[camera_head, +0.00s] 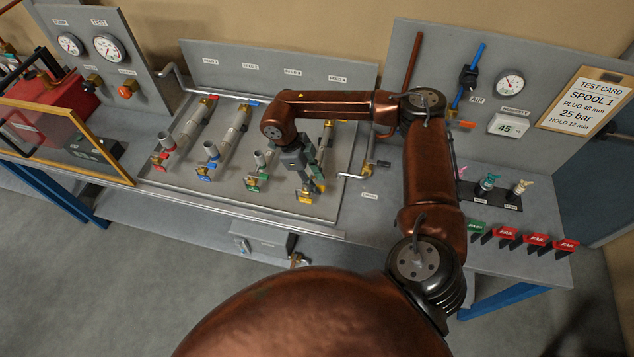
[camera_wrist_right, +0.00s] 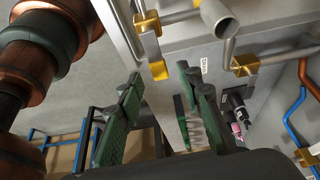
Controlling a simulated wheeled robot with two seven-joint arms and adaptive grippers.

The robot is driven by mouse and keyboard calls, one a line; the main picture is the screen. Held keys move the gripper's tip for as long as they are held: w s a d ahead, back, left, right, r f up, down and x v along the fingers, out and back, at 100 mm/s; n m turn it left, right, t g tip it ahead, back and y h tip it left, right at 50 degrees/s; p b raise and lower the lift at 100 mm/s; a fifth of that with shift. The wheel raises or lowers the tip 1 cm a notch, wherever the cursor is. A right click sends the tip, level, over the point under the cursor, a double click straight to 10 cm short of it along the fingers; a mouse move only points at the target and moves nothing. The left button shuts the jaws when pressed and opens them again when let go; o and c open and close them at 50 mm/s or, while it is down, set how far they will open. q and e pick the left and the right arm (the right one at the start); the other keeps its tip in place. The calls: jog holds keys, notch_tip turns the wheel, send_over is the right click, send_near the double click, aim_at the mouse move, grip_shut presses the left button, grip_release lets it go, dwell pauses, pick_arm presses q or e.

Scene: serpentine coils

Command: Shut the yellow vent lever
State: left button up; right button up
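My left gripper is not in view.
Other runs with red (camera_head: 160,161), blue (camera_head: 207,170) and green (camera_head: 254,182) fittings stand to the left. A gauge board (camera_head: 500,125) and red fail tags (camera_head: 507,234) are farther right.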

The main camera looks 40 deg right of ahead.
jog(key=v, duration=1.1)
jog(key=shift+f, duration=0.1)
